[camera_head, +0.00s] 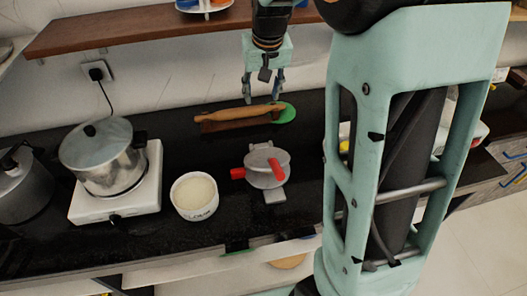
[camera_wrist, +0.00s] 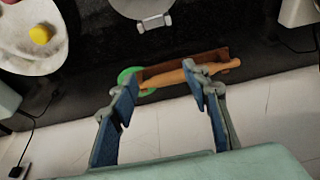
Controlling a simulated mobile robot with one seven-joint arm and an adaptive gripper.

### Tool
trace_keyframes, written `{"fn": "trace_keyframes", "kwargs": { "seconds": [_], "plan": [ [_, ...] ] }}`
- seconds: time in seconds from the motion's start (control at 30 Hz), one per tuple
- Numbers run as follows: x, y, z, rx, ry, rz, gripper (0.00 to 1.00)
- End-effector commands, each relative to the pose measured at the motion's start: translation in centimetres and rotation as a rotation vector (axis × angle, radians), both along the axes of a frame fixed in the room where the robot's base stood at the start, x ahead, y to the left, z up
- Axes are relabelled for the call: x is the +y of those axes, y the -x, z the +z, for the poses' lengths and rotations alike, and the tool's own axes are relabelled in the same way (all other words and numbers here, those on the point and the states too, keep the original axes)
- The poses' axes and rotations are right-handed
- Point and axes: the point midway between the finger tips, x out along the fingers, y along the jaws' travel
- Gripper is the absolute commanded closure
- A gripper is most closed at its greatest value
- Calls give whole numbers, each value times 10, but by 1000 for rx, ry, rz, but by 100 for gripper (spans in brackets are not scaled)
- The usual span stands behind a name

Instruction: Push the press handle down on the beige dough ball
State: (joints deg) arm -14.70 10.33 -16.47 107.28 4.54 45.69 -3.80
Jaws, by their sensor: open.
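The press (camera_head: 266,166) is a round grey metal piece on the dark counter, with a red handle (camera_head: 279,169) on top and another red part at its left. Part of the press (camera_wrist: 140,8) shows at the top edge of the wrist view. I cannot make out a beige dough ball on it. My gripper (camera_head: 263,100) is open and empty, pointing down behind the press, above the rolling pin (camera_head: 235,115). In the wrist view, my gripper (camera_wrist: 163,85) has its fingers spread, with the rolling pin (camera_wrist: 190,76) beyond them.
A brown board and a green disc (camera_head: 285,112) lie by the rolling pin. A white bowl (camera_head: 195,196) and a pot (camera_head: 105,160) on a white stove stand left of the press. A shelf (camera_head: 130,30) hangs above. A white plate (camera_wrist: 30,60) holds a yellow ball (camera_wrist: 39,35).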

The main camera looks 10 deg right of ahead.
Motion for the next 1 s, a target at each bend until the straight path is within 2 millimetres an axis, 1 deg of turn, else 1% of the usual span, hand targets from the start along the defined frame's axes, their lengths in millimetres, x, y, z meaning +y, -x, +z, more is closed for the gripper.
{"fn": "trace_keyframes", "kwargs": {
  "seconds": [0.33, 0.47, 1.0],
  "plan": [
    [0, 0, 0, 0, 0, 0, 56],
    [0, 1, 4, -1, 0, 0, 56],
    [0, 13, 45, -1, 0, 0, 56]
  ]
}}
